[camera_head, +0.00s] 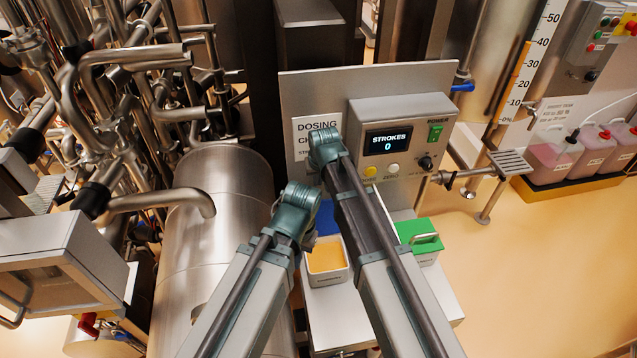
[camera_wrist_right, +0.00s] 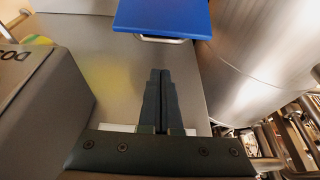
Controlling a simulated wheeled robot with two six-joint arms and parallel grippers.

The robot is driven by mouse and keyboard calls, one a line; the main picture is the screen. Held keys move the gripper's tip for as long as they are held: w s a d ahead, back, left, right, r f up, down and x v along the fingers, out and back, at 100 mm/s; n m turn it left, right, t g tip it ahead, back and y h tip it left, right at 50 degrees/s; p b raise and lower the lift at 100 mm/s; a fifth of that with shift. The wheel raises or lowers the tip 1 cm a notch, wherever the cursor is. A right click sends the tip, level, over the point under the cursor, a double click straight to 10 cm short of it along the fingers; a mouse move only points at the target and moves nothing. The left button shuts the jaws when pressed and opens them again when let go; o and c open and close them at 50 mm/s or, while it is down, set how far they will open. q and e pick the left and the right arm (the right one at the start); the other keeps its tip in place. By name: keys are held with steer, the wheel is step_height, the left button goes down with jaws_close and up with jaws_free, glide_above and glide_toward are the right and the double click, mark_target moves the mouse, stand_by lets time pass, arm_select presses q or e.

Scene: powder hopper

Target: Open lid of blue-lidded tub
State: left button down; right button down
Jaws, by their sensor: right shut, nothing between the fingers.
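The blue-lidded tub (camera_head: 327,279) is a white box on the bench, and orange-yellow powder shows inside it. Its blue lid (camera_head: 326,218) stands raised at the back of the tub, partly covered by my arms. In the right wrist view the blue lid (camera_wrist_right: 163,18) is at the top, with a metal handle (camera_wrist_right: 160,39) along its edge. My right gripper (camera_wrist_right: 160,75) is shut and empty, its fingertips apart from the lid and handle. In the head view its fingers are hidden behind my right arm. My left arm reaches in beside the tub; its fingers cannot be made out.
A green-lidded tub (camera_head: 420,236), shut, stands to the right. The dosing control box (camera_head: 392,140) is above the bench (camera_head: 440,300). A large steel cylinder (camera_head: 215,215) and dense piping stand to the left. Pink canisters (camera_head: 590,152) sit at the far right.

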mark_target(319, 214)
steer(key=b+x, duration=0.4)
steer(key=x, duration=0.1)
steer(key=b+x, duration=0.2)
steer(key=shift+s+f, duration=0.2)
steer(key=shift+f, duration=0.05)
steer(key=s, duration=0.1)
steer(key=s+r+p, duration=0.1)
steer(key=s, duration=0.1)
steer(key=shift+s+d+r, duration=0.2)
steer(key=shift+d+r, duration=0.1)
steer(key=shift+d, duration=0.1)
